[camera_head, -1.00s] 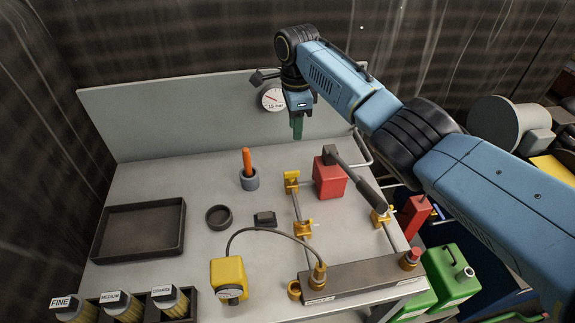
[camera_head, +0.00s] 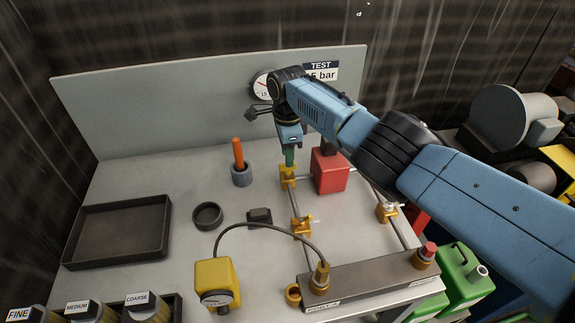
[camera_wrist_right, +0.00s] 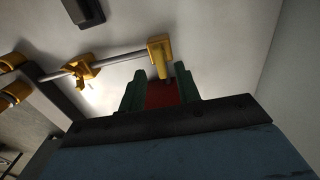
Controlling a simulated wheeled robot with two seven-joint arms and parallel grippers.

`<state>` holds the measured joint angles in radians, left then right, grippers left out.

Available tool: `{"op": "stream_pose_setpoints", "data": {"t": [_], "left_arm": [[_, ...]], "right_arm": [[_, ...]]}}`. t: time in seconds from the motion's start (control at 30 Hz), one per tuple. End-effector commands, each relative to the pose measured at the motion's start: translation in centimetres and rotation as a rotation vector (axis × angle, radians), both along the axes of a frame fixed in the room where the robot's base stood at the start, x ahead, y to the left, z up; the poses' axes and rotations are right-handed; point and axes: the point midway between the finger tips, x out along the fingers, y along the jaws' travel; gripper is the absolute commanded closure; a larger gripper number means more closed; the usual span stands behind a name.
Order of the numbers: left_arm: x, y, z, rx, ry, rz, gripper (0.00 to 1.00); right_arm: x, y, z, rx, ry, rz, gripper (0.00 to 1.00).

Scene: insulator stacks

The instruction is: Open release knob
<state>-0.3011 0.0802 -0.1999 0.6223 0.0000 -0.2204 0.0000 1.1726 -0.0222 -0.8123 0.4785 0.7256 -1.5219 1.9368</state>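A red-topped knob (camera_head: 430,249) stands at the right end of a grey manifold block (camera_head: 368,279); I cannot tell whether it is the release knob. My right gripper (camera_head: 289,162) hangs fingers-down just above a yellow fitting (camera_head: 287,177) on the rear end of a thin pipe. In the right wrist view, its two green fingers (camera_wrist_right: 159,88) are apart. The yellow fitting (camera_wrist_right: 158,47) lies just beyond their tips, with its lower part in line with the gap. Red surface shows between the fingers. I cannot tell whether they touch the fitting. My left gripper is out of view.
A red block (camera_head: 330,173) stands right of the gripper. A second yellow fitting (camera_head: 302,227), a yellow gauge unit (camera_head: 215,279) with a hose, a grey cup (camera_head: 241,176) and a dark tray (camera_head: 118,232) share the bench. A back panel (camera_head: 180,105) rises behind.

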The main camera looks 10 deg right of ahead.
Motion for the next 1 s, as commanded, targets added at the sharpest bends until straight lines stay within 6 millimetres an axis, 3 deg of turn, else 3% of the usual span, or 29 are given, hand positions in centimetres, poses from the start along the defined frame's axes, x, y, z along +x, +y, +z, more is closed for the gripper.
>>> {"op": "stream_pose_setpoints", "data": {"t": [0.03, 0.2, 0.6, 0.83, 1.0], "left_arm": [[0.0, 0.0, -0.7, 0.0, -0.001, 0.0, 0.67], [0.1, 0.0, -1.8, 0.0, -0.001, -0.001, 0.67], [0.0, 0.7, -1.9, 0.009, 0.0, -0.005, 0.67], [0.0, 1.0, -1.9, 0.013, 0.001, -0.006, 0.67], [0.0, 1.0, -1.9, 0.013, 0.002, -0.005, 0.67]], "right_arm": [[0.0, 0.0, -1.2, -0.001, 0.002, -0.001, 0.67], [0.0, 0.0, -2.9, -0.001, 0.001, -0.001, 0.67], [0.0, 0.0, -3.3, 0.001, -0.001, -0.001, 0.67], [0.0, 0.0, -3.3, 0.001, -0.001, -0.001, 0.97], [0.0, 0.0, -3.3, 0.0, -0.001, -0.001, 1.0]]}}
